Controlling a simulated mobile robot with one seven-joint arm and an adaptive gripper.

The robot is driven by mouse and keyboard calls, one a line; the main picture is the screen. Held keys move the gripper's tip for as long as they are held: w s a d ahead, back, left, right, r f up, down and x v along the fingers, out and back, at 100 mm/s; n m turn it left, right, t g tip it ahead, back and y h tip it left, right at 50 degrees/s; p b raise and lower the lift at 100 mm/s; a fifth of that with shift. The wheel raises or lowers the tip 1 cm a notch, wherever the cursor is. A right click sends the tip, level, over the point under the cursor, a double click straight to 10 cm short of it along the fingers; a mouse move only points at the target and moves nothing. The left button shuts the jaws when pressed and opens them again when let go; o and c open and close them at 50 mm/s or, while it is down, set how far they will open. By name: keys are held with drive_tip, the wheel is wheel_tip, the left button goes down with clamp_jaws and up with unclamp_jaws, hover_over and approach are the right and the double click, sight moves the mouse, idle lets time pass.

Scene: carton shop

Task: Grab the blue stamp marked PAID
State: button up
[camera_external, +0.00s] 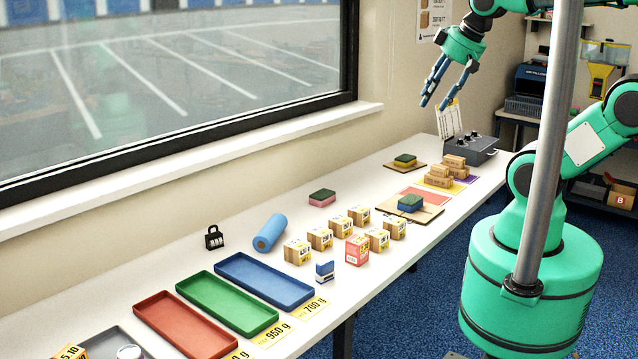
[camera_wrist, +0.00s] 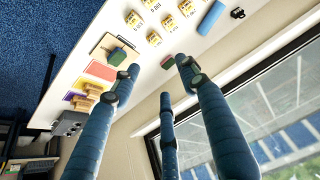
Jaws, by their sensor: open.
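A small blue-and-white stamp (camera_external: 324,271) stands on the white table in the external view, in front of the small cartons and right of the blue tray. Its marking is too small to read. I cannot make the stamp out in the wrist view. My gripper (camera_external: 433,105) is raised high over the far end of the table, well away from the stamp. Its blue fingers are spread open with nothing between them; they also show in the wrist view (camera_wrist: 158,80).
Several small cartons (camera_external: 297,252) and a red box (camera_external: 357,250) stand close behind the stamp. A blue roll (camera_external: 269,232) and blue tray (camera_external: 263,281) lie to its left. Sponges, boards and a control box (camera_external: 471,149) are farther back. The window wall borders the table.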

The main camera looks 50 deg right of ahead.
drive_tip(key=shift+a, duration=0.1)
drive_tip(key=m+g+y, duration=0.5)
drive_tip(key=m, duration=1.5)
hover_over(329, 262)
drive_tip(key=d, duration=0.5)
wheel_tip(329, 262, down, 30)
drive_tip(key=shift+s+a+r+p, duration=0.15)
drive_tip(key=shift+s+p, duration=0.15)
drive_tip(key=shift+p, duration=0.1)
drive_tip(key=shift+b+x, duration=1.75)
drive_tip(key=shift+x, duration=2.6)
drive_tip(key=shift+w, duration=0.1)
